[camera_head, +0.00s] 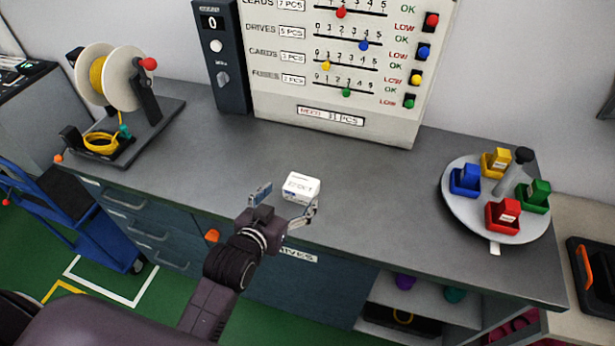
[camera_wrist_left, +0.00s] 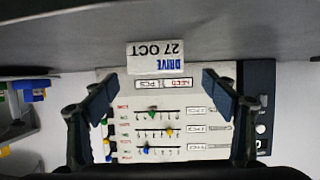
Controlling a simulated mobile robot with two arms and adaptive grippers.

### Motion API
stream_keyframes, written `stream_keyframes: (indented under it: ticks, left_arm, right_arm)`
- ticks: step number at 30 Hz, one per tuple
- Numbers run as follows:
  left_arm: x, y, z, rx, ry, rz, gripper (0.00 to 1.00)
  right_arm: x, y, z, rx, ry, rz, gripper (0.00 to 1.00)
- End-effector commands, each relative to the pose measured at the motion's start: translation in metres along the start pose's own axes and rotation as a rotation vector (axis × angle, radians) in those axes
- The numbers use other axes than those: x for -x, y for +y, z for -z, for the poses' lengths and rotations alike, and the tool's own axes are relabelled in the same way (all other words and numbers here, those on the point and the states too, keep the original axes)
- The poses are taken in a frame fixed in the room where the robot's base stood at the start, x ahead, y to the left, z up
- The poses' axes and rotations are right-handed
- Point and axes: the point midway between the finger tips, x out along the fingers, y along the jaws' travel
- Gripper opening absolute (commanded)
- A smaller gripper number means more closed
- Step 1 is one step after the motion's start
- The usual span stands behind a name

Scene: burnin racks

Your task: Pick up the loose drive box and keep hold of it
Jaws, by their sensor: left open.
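The loose drive box (camera_head: 300,187) is small and white and sits on the grey bench top near its front edge. In the left wrist view the drive box (camera_wrist_left: 155,58) shows a label reading "DRIVE 27 OCT", upside down. My left gripper (camera_head: 286,201) is open and empty at the front edge, with the box just beyond its fingertips. In the left wrist view the fingers of my left gripper (camera_wrist_left: 160,82) are spread wide, and the box lies ahead of the gap between them. My right gripper is in neither view.
A cable spool stand (camera_head: 145,105) is at the bench's left. A tall panel with sliders (camera_head: 335,125) stands at the back. A round tray (camera_head: 455,213) with coloured blocks and a dark-topped post is at the right. The bench around the box is clear.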

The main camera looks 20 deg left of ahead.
Motion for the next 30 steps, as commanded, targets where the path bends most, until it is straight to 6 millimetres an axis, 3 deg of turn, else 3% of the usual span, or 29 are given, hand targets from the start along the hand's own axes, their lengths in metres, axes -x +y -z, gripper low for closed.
stream_keyframes:
  ticks: [12, 21, 29, 30]
  left_arm:
    - [-0.039, 0.004, 0.006, 0.001, 0.001, -0.001, 0.78]
    - [-0.07, 0.006, 0.004, 0.0, 0.001, -0.001, 0.78]
    - [-0.072, 0.006, 0.003, 0.0, 0.001, 0.0, 0.78]
    - [-0.072, 0.006, 0.003, 0.0, 0.001, 0.0, 0.74]
  right_arm:
    - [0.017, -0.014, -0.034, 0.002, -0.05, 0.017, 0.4]
    - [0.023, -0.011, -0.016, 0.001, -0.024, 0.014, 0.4]
    - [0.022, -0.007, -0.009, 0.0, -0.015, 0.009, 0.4]
    - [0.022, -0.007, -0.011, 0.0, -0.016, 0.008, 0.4]
